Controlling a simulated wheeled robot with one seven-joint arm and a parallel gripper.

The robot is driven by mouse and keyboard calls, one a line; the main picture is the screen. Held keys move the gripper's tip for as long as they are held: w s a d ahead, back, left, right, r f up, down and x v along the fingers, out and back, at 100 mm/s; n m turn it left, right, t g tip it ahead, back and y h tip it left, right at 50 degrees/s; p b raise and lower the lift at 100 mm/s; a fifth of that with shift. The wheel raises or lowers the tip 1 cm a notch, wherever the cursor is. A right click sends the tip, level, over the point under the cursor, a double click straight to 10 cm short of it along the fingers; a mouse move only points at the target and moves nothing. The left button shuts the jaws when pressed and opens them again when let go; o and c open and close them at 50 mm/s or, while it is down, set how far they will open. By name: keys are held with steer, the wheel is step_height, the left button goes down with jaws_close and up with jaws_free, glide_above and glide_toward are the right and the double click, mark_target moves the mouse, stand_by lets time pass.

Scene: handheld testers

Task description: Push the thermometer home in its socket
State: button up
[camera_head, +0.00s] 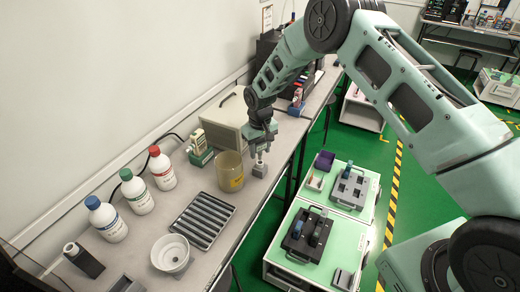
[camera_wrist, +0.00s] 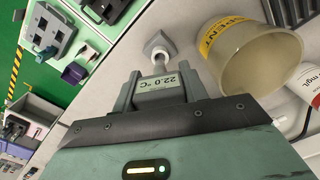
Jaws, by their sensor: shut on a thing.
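The thermometer (camera_wrist: 158,86) is a grey body with a display reading 22.0 °C and a pale narrow probe at its far end. My gripper (camera_wrist: 157,92) is shut on its body, and the same gripper (camera_head: 260,148) shows over the bench in the head view. The socket (camera_wrist: 159,43) is a small grey block on the bench, also visible in the head view (camera_head: 259,170). The probe points at the socket and its tip meets or overlaps the block. How deep it sits in the hole cannot be told.
An amber beaker (camera_head: 230,172) stands close beside the socket, left in the head view. A slotted tray (camera_head: 202,218), white bowl (camera_head: 171,254) and several capped bottles (camera_head: 135,192) stand nearer. A green-based tester (camera_head: 199,150) stands behind. The bench edge is close on the right.

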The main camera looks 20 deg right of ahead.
mark_target(260, 155)
steer(key=shift+f+b, duration=1.3)
steer(key=shift+f, duration=0.5)
stand_by(0.4)
steer(key=o, duration=1.5)
step_height(260, 155, up, 18)
steer(key=b, duration=0.3)
steer(key=shift+f, duration=0.25)
